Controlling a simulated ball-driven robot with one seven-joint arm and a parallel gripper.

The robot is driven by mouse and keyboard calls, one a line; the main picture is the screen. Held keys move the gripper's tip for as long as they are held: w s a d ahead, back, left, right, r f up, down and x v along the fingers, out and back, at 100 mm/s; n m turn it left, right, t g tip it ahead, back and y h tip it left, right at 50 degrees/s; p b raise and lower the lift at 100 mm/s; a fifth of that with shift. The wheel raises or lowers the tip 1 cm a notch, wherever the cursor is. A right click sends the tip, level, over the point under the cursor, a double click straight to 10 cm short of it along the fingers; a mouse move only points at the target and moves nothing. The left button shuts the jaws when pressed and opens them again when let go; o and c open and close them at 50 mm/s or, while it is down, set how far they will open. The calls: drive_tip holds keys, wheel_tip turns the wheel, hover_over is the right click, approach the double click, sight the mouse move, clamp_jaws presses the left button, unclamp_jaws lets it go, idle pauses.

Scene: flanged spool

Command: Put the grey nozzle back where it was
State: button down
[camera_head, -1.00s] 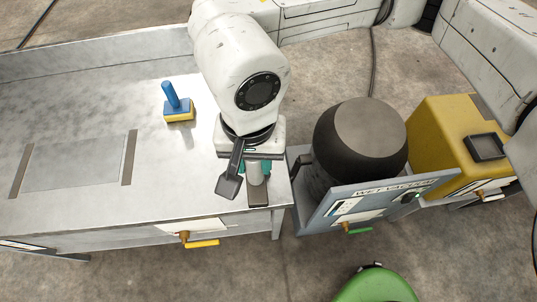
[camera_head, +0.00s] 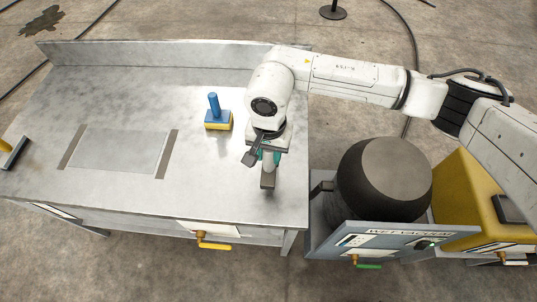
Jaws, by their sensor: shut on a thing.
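The fingers hide the upper part of the nozzle. They hang over the right end of the metal table (camera_head: 110,205). I cannot tell whether the nozzle's foot touches the table top or is just above it. A dark flat paddle-shaped part beside the fingers sits under my wrist.
A blue-handled block with a yellow base (camera_head: 217,115) stands left of my gripper. Tape strips (camera_head: 167,155) flank a lighter rectangle. Right of the table are a dark round drum (camera_head: 385,180), a "WET VACUUM" panel (camera_head: 400,240) and a yellow box (camera_head: 462,200). The table's front middle is clear.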

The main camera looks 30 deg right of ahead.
drive_tip(key=shift+w+f, duration=0.3)
drive_tip(key=shift+f, duration=0.2)
drive_tip(key=shift+d+f+p, duration=0.1)
drive_tip(key=shift+f+p, duration=0.2)
drive_tip(key=shift+f, duration=1.1)
drive_tip(key=shift+f, duration=0.2)
drive_tip(key=c, duration=0.8)
unclamp_jaws()
drive_tip(key=shift+r, duration=0.2)
wheel_tip(320, 180, up, 12)
drive_tip(key=shift+r+b, duration=0.1)
drive_tip(key=shift+b, duration=1)
